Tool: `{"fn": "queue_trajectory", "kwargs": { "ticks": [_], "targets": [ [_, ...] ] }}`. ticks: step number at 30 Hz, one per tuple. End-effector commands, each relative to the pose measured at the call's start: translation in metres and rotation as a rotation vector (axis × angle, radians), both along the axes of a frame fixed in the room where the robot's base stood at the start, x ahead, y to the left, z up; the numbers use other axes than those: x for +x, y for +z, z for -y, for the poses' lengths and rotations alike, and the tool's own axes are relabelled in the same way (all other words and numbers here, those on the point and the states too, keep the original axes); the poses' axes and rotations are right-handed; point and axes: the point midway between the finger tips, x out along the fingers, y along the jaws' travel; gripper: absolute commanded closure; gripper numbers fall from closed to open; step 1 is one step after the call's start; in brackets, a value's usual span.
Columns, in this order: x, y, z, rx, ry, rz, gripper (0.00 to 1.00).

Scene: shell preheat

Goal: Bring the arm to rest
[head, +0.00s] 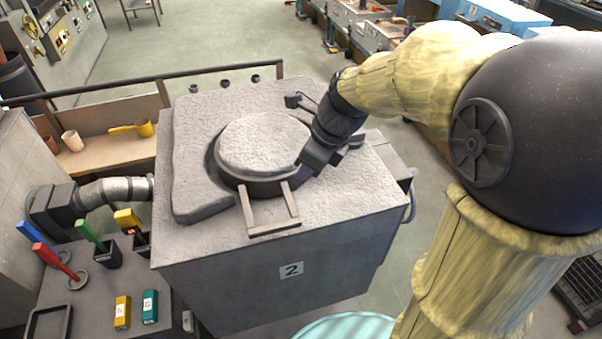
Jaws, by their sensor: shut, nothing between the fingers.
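My arm reaches in from the right of the head view, its links in a yellowish cover with dark joints. My gripper (306,168) is at the right edge of the round grey lid (262,143) on top of the furnace marked 2 (290,271). It points down and to the left, and its fingers look shut and empty. I cannot tell whether it touches the lid or stands just above it. The lid lies in a dark ring, with a U-shaped handle (273,230) toward the front. Part of the lid's right edge is hidden behind my gripper.
A side table (50,305) at lower left holds coloured-handled tools (92,238) and small blocks (150,306). A shelf with a yellow ladle (144,128) and cups stands behind a dark rail (190,72). A pale turquoise round thing (345,328) is at the bottom. Open floor lies behind.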

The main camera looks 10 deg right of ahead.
Motion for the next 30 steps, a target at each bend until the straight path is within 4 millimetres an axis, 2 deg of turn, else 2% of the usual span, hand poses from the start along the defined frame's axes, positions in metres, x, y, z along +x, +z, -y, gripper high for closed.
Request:
{"fn": "queue_trajectory", "kwargs": {
  "ticks": [12, 16, 20, 30],
  "targets": [
    [-0.001, 0.0, -0.004, -0.001, 0.012, 0.0, 1.0],
    [-0.002, -0.007, -0.001, -0.018, 0.046, 0.012, 1.0],
    [-0.008, -0.028, 0.008, -0.079, 0.178, 0.056, 1.0],
    [-0.033, -0.101, 0.043, -0.332, 0.809, 0.215, 1.0]
  ]
}}
